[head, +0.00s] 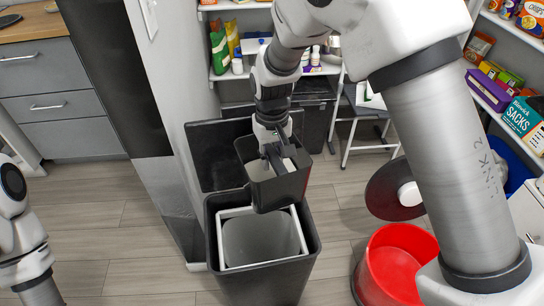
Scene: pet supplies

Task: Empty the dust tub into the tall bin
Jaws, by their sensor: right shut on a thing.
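The dust tub (280,191) is a small dark grey square tub, held above the back part of the tall bin and slightly tilted. The tall bin (308,263) is dark grey and stands open on the floor, with a white inner frame and a grey inside. Its dark lid (215,150) stands raised behind it. My left arm shows at the left edge; its gripper is out of view.
A red round bin (389,277) with a dark open lid (390,188) stands right of the tall bin. A white panel (184,110) rises at the left. Shelves with packets (220,48) are behind, and boxes (522,118) at right. Floor (115,225) at left is clear.

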